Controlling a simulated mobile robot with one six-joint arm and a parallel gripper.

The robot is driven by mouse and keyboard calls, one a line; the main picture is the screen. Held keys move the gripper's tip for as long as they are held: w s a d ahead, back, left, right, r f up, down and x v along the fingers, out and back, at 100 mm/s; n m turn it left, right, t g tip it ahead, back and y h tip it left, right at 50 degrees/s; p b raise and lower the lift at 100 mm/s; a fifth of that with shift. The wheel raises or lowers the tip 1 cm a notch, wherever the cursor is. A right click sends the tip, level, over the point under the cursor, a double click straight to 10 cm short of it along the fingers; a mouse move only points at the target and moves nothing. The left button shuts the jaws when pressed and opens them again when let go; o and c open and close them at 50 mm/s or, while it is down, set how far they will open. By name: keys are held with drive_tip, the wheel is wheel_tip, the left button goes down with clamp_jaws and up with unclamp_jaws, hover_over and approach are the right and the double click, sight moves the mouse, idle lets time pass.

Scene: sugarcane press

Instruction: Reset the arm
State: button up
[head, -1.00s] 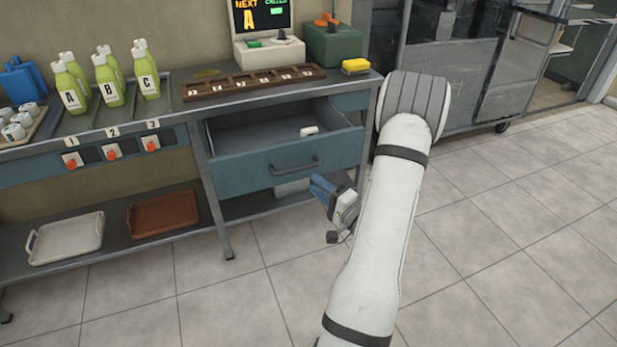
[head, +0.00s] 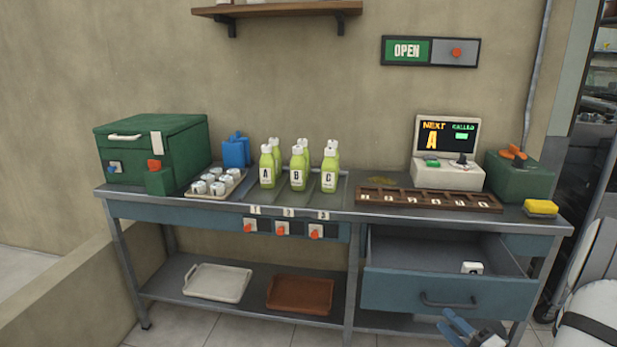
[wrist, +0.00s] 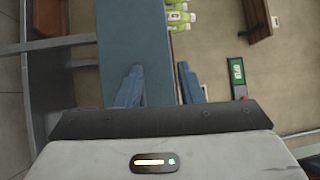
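My gripper (wrist: 160,82) has two blue fingers that stand apart with nothing between them in the wrist view. In the head view my gripper (head: 457,324) shows at the bottom edge, in front of the open drawer (head: 440,293). My white arm is at the lower right corner there, mostly cut off. The drawer is pulled out and holds a small white block (head: 472,267). I cannot tell how far the gripper is from the drawer front.
The metal workbench (head: 365,214) carries green bottles (head: 298,170), a tray of small cups (head: 213,187), a wooden slotted rack (head: 428,198), a screen unit (head: 447,165), a yellow sponge (head: 541,207) and a green machine (head: 150,150). A white tray (head: 217,282) and brown tray (head: 300,294) lie on the lower shelf.

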drive_tip(key=a+r+n+g+y+p, duration=0.45)
drive_tip(key=a+r+g+y, duration=0.2)
drive_tip(key=a+r, duration=0.4)
drive_tip(key=s+a+r+n+g+h+p, duration=0.4)
drive_tip(key=s+a+r+n+g+p, duration=0.25)
drive_tip(key=s+a+g, duration=0.55)
drive_tip(key=s+d+r+n+t+h+p, duration=0.2)
drive_tip(key=r+h+p, duration=0.8)
drive_tip(key=r, duration=0.5)
drive_tip(key=shift+s+t, duration=0.5)
drive_tip(key=shift+t, duration=0.15)
drive_tip(key=shift+d, duration=0.15)
